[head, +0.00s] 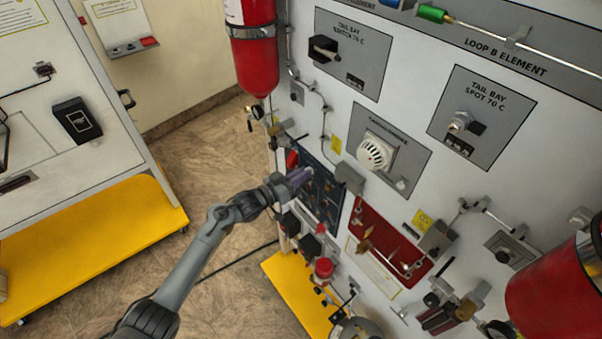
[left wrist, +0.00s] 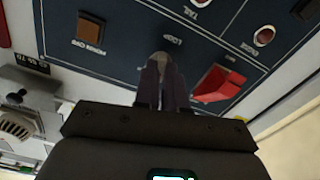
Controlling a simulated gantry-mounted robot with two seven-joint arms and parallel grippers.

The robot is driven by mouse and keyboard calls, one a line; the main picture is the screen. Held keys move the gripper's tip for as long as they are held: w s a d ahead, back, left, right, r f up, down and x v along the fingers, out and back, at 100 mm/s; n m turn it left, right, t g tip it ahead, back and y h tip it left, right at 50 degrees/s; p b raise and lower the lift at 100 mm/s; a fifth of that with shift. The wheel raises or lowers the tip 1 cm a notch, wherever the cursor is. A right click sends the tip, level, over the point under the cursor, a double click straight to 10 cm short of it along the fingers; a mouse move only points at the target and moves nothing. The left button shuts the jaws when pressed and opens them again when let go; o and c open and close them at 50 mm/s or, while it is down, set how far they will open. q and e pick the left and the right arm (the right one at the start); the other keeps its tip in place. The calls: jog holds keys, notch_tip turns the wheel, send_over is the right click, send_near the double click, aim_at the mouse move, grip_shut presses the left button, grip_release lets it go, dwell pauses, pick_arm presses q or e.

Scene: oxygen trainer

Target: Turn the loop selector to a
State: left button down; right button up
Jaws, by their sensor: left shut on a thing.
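The dark blue control panel (head: 325,206) is on the white trainer wall, and my left gripper (head: 300,177) is at its upper left part. In the left wrist view the same panel (left wrist: 115,50) fills the upper part, upside down. My left gripper (left wrist: 162,75) is shut on the loop selector (left wrist: 160,57), a small pale knob below the printed word LOOP. The fingers hide most of the knob, so I cannot read its pointer or position marks. My right gripper is not in view.
A red switch guard (left wrist: 219,83) is close beside the fingers. An orange-brown switch (left wrist: 89,30) and round red indicators (left wrist: 264,36) are also on the panel. In the head view a white round detector (head: 373,154) and a red cylinder (head: 254,55) are nearby.

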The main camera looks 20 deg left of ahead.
pick_arm(q)
jog(key=shift+n+p, duration=1.15)
jog(key=shift+n, duration=1.75)
jog(key=c, duration=1.2)
grip_release()
jog(key=shift+a, duration=0.1)
jog(key=v, duration=1)
jog(key=shift+s, duration=0.3)
jog(key=shift+a, duration=0.15)
